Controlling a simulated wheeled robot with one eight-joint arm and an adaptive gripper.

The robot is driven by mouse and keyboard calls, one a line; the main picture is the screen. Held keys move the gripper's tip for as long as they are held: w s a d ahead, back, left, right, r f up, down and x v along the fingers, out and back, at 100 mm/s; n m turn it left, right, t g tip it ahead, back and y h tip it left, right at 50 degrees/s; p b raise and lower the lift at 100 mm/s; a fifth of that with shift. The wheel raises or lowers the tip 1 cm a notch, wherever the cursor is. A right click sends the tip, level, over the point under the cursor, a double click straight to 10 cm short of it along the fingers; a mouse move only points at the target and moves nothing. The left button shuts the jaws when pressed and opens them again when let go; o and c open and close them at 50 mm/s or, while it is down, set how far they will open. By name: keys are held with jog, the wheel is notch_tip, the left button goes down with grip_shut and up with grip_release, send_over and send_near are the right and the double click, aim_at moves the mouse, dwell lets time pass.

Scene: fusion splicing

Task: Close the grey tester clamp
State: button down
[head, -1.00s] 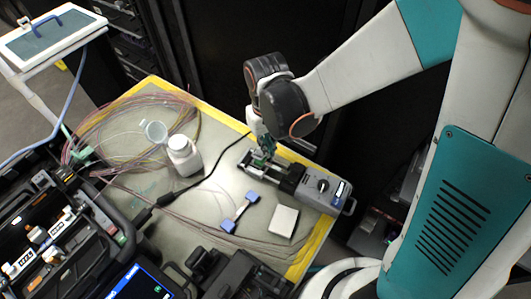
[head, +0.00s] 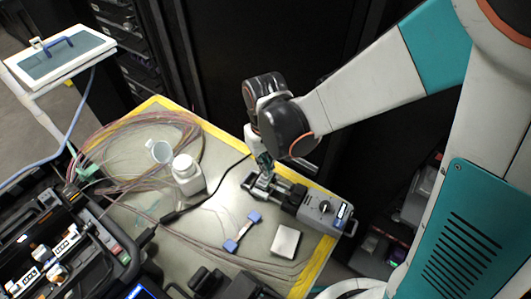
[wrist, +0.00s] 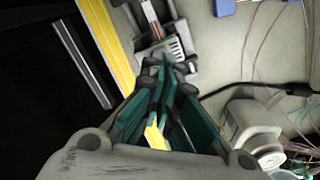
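The grey tester (head: 325,210), a box with a dark knob, lies along the table's yellow back-right edge. Its clamp end (head: 268,188), with metal parts, is at its left. In the wrist view this end (wrist: 174,47) is at top centre, just beyond my fingertips. My gripper (head: 263,170) points down at the clamp end. Its teal fingers (wrist: 167,68) come together at the tips, with nothing visible between them. The fingers hide part of the clamp. I cannot tell the clamp's position or whether the tips touch it.
A white bottle (head: 187,178) and a clear cup (head: 159,151) stand left of the clamp, among coiled fibres. A blue-ended tool (head: 242,231) and a white block (head: 285,241) lie in front of the tester. Black equipment (head: 60,240) fills the left front. A dark cabinet stands behind the table.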

jog(key=r+p, duration=0.2)
jog(key=r, duration=0.1)
jog(key=d+r+p, duration=0.1)
jog(key=r, duration=0.1)
jog(key=shift+w, duration=0.35)
jog(key=shift+s+f, duration=0.1)
dwell(0.3)
